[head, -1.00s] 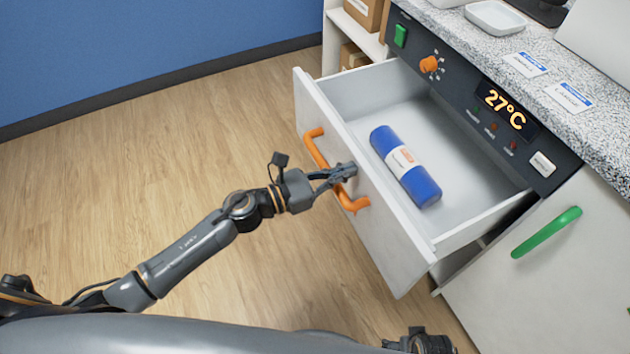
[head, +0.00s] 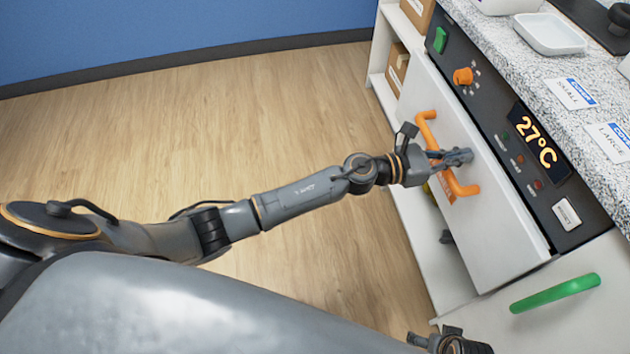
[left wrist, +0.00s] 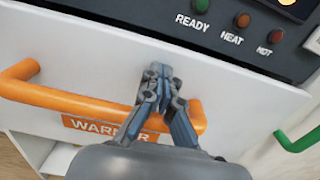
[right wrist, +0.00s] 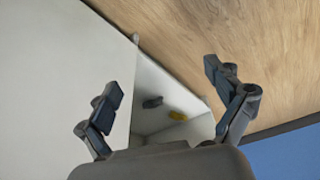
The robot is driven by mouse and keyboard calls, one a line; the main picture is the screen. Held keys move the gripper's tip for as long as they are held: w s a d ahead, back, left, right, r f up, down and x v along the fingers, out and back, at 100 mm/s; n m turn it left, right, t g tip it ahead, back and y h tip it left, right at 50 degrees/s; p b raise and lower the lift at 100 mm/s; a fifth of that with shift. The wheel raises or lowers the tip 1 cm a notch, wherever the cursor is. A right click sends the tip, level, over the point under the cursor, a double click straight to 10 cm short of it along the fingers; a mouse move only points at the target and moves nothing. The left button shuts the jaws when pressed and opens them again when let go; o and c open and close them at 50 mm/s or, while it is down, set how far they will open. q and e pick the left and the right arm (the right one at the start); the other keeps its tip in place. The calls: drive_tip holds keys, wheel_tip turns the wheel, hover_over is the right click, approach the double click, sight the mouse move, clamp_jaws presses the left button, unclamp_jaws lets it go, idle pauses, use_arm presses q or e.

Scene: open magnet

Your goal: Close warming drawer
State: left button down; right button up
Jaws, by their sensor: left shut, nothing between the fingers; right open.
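The warming drawer (head: 500,225) is a white front with an orange handle (head: 428,130), and it sits flush or nearly flush under the dark control panel. Its inside and the blue roll are hidden. My left gripper (head: 468,157) is shut with nothing in it, its fingertips at the drawer front beside the handle. In the left wrist view the shut fingers (left wrist: 160,85) lie over the orange bar (left wrist: 85,103), above a "WARMER" label (left wrist: 90,128). My right gripper (right wrist: 165,85) is open and empty in the right wrist view, near a white panel.
The control panel (head: 490,110) shows 27°C, with an orange knob (head: 463,76) and a green switch (head: 440,40). A green handle (head: 555,293) is on the white cabinet at lower right. An open shelf is below the drawer. The wooden floor (head: 250,130) at left is clear.

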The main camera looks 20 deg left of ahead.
use_arm(q)
drive_tip(key=shift+x, duration=1.05)
use_arm(e)
drive_tip(key=shift+w+r, duration=0.2)
drive_tip(key=shift+r, duration=0.7)
use_arm(q)
drive_tip(key=shift+r, duration=0.3)
drive_tip(key=shift+w+a, duration=0.1)
